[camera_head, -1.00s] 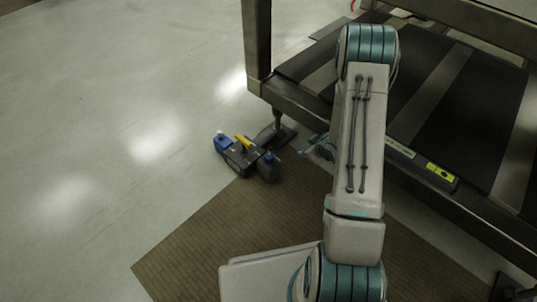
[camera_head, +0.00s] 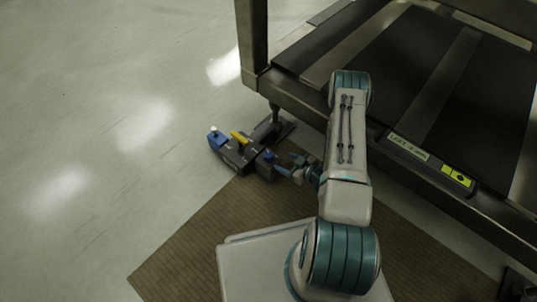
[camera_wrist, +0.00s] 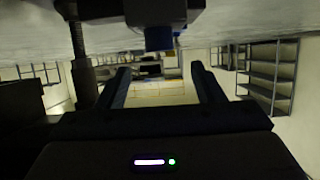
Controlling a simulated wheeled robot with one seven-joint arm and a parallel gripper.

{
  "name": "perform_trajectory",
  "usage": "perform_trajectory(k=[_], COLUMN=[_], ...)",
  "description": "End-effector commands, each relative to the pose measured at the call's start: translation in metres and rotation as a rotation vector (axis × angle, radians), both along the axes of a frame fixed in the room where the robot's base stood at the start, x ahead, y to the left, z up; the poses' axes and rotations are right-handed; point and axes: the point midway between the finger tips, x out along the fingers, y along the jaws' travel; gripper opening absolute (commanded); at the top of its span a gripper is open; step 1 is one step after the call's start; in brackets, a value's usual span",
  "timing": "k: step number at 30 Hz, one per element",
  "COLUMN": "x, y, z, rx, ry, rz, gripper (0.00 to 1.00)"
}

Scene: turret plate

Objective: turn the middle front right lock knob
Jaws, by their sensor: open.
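A dark lock unit (camera_head: 238,156) sits low by the foot of the frame in the head view. I cannot tell for sure which is the named knob.
The large metal frame (camera_head: 303,98) with dark panels fills the right, and its leg (camera_head: 276,115) stands close behind the unit. A yellow label (camera_head: 457,176) is on its rail. Brown matting (camera_head: 190,245) lies in front. The pale floor (camera_head: 90,110) at left is clear.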

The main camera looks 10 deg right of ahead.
Motion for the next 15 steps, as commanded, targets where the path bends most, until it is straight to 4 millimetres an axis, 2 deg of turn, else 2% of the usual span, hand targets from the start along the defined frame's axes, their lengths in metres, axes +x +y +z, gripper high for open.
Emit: perform_trajectory(k=[1,6,15], x=[0.009,0.037,0.071], y=[0.007,0.027,0.049], z=[-0.009,-0.023,-0.038], rx=[0.000,0.000,-0.001], ry=[-0.003,-0.004,-0.002], rz=[0.003,0.000,-0.005], gripper=[0.61,0.61,0.61])
